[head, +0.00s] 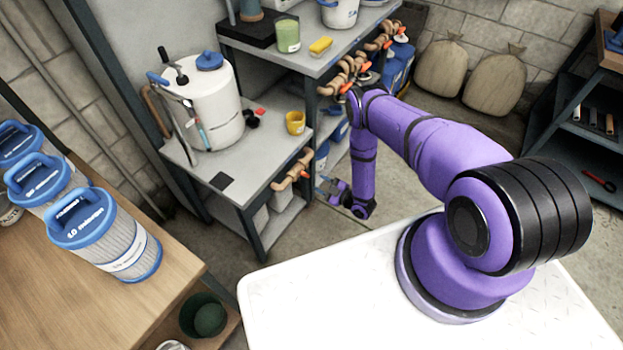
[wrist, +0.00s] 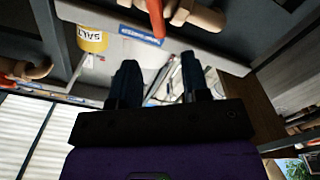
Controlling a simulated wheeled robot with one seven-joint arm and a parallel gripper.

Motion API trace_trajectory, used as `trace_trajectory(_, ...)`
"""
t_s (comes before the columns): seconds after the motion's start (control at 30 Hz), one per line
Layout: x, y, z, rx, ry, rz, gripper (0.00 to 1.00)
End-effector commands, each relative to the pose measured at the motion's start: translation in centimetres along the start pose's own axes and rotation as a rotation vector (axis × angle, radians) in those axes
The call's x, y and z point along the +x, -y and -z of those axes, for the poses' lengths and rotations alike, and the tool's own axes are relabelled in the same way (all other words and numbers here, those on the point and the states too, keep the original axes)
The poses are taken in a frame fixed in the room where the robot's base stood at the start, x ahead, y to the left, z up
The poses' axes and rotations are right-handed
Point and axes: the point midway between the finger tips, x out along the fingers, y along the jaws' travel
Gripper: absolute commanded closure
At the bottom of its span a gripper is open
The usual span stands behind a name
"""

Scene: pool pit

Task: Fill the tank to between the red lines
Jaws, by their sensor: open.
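The white tank (head: 212,105) with a blue cap stands upright on the grey bench at the left in the head view. A narrow gauge tube (head: 202,134) runs down its front; its level and any red lines are too small to read. A copper pipe (head: 290,173) with an orange valve handle (head: 304,174) sticks out at the bench's front edge. My gripper (head: 333,190) hangs low, to the right of that pipe and apart from it. In the wrist view my gripper (wrist: 160,75) is open and empty, with an orange handle (wrist: 155,18) beyond the fingers.
A yellow cup (head: 295,122) stands on the bench; the wrist view shows its SALT label (wrist: 92,38). More copper pipes with orange handles (head: 350,75) line the shelf behind my arm. Blue-topped filters (head: 110,235) stand on the wooden table at left. Floor between is clear.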

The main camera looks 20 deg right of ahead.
Motion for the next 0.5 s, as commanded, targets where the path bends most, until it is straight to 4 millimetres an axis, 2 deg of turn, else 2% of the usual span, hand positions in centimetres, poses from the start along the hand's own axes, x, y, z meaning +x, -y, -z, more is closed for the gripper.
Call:
trace_trajectory(0.1, -1.7, 0.0, -0.1, 0.001, 0.002, -0.001, 0.57)
trace_trajectory(0.2, -2.6, 0.1, -0.1, 0.001, 0.002, 0.001, 0.57)
trace_trajectory(0.5, -3.2, 0.0, 0.0, 0.0, 0.0, 0.0, 0.57)
